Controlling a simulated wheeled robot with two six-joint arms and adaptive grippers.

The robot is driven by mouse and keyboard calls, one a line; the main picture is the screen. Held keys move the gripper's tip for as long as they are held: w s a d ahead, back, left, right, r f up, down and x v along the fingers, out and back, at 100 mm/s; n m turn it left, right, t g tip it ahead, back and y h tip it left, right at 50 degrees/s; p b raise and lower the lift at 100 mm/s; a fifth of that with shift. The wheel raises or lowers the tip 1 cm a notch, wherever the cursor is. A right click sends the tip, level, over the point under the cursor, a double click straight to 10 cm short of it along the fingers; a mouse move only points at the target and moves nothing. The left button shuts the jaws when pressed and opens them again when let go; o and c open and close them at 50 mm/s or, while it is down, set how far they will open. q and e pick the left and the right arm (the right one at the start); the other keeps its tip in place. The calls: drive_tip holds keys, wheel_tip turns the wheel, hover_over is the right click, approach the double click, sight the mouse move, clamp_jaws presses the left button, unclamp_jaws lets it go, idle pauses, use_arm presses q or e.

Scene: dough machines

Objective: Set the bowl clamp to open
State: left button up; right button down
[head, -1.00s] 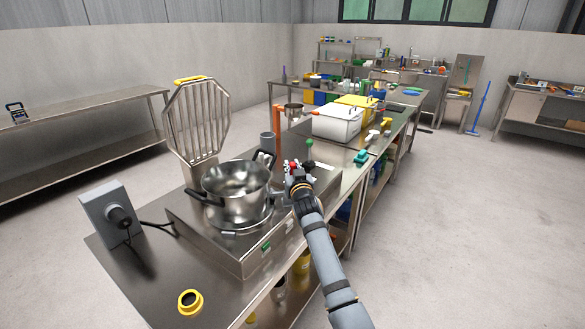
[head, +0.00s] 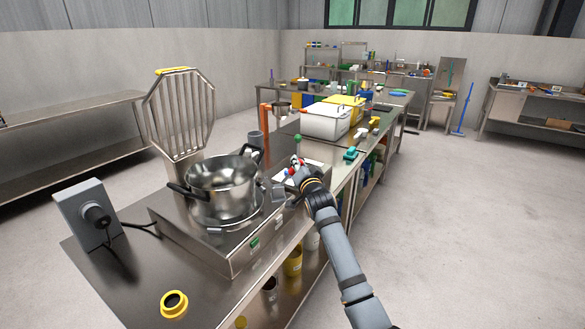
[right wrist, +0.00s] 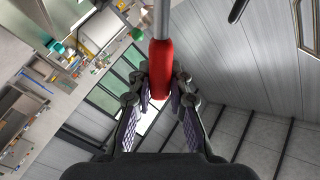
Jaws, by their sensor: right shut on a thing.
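A steel bowl (head: 222,198) with dark side handles sits upright on a low metal machine base (head: 215,245) in the head view. My right gripper (head: 303,176) is just right of the bowl, above the right side of the base. In the right wrist view, a red handle (right wrist: 160,68) on a thin metal rod (right wrist: 161,18) stands between the fingers of my right gripper (right wrist: 159,90), which are shut on it. The handle is mostly hidden by the gripper in the head view. How the rod joins the clamp cannot be seen. My left gripper is not in view.
A slatted guard (head: 180,120) stands raised behind the bowl. A white bin (head: 325,122) is further back. The floor to the right is clear.

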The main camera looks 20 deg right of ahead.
drive_tip(key=shift+s+d+f+m+b, duration=0.1)
drive_tip(key=shift+d+f+m+b, duration=0.45)
drive_tip(key=shift+m, duration=0.45)
drive_tip(key=shift+s+d+f+m+b, duration=0.1)
drive_tip(key=shift+d+f+m+b, duration=0.4)
drive_tip(key=shift+m, duration=0.5)
drive_tip(key=shift+w+a+f, duration=0.1)
drive_tip(key=shift+f, duration=0.1)
drive_tip(key=c, duration=1.2)
unclamp_jaws()
drive_tip(key=s, duration=0.4)
drive_tip(key=s+a, duration=0.1)
drive_tip(key=s, duration=0.7)
drive_tip(key=shift+a, duration=0.2)
